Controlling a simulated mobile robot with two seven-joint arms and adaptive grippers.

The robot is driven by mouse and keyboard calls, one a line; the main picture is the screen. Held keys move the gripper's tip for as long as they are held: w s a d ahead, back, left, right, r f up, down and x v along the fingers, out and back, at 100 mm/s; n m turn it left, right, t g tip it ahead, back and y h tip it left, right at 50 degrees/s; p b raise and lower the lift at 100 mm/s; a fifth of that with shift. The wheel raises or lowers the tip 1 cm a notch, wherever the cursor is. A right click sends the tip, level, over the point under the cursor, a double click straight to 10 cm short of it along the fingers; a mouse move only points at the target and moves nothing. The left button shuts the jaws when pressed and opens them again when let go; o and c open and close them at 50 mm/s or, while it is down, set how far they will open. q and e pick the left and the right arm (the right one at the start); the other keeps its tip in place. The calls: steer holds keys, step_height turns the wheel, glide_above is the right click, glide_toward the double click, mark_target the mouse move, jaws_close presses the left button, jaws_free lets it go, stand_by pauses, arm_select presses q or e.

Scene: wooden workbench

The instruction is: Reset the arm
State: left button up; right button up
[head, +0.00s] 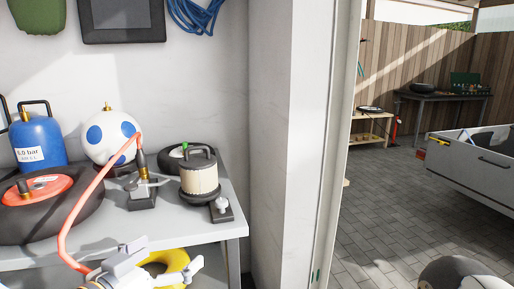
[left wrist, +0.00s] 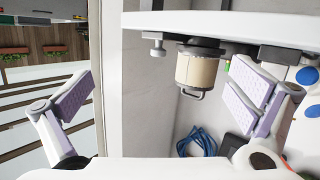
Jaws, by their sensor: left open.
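My left gripper (head: 166,254) is at the bottom of the head view, in front of the grey workbench's front edge. In the left wrist view its two fingers (left wrist: 165,97) stand wide apart with nothing between them. That view looks upside down, with the bench and the cream canister beyond the fingers. Most of my left arm is out of the head view. My right gripper is not in view.
The grey bench (head: 120,231) holds a cream canister (head: 199,178), a blue tank (head: 37,140), a white ball with blue spots (head: 101,150) and a tyre (head: 85,205). An orange hose (head: 68,222) hangs over its front edge. A yellow ring (head: 178,262) is below.

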arm_select(q)
steer(key=s+d+f+n+g+y+p, duration=0.1)
steer(key=s+f+g, duration=0.3)
steer(key=s+f, duration=0.3)
steer(key=s+d+f+g, duration=0.1)
steer(key=s+f+g, duration=0.3)
steer(key=f, duration=0.6)
steer(key=s+a+f+n+g+y, duration=0.1)
steer(key=s+a+f+g, duration=0.1)
steer(key=s, duration=0.7)
steer(key=s+a+f+g+y+p, duration=0.1)
steer(key=s+a+f+g+y, duration=0.1)
steer(key=s, duration=0.8)
steer(key=s+a+f+n+g+y, duration=0.1)
steer(key=s+a+f+g, duration=0.2)
steer(key=s, duration=0.7)
steer(key=shift+s+a+f+n+g+y, duration=0.3)
steer(key=shift+a+f+g, duration=0.1)
steer(key=shift+g, duration=0.3)
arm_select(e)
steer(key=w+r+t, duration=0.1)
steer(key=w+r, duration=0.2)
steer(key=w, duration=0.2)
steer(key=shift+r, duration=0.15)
